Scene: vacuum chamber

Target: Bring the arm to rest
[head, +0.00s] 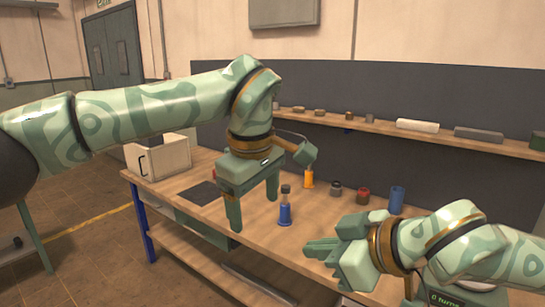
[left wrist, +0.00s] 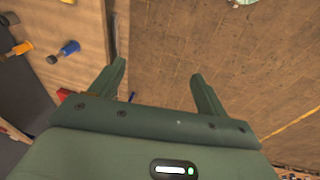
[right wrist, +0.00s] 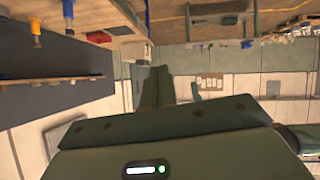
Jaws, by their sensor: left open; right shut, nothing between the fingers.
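My left gripper (head: 254,208) hangs over the front part of the workbench (head: 335,215) in the head view, fingers pointing down. Its two fingers stand apart with nothing between them, also in the left wrist view (left wrist: 159,70), where floor shows beyond them. My right gripper (head: 318,248) is at the lower right of the head view, over the bench, pointing left. Its fingers are closed together and empty in the right wrist view (right wrist: 160,75). A blue dark-topped item (head: 285,212) stands on the bench just right of the left gripper, apart from it.
An orange item (head: 308,179), a dark item (head: 336,189), a red one (head: 363,196) and a blue cylinder (head: 396,200) stand farther back. A pale box (head: 172,159) and dark mat (head: 203,194) lie at left. A shelf (head: 340,122) with small items runs behind.

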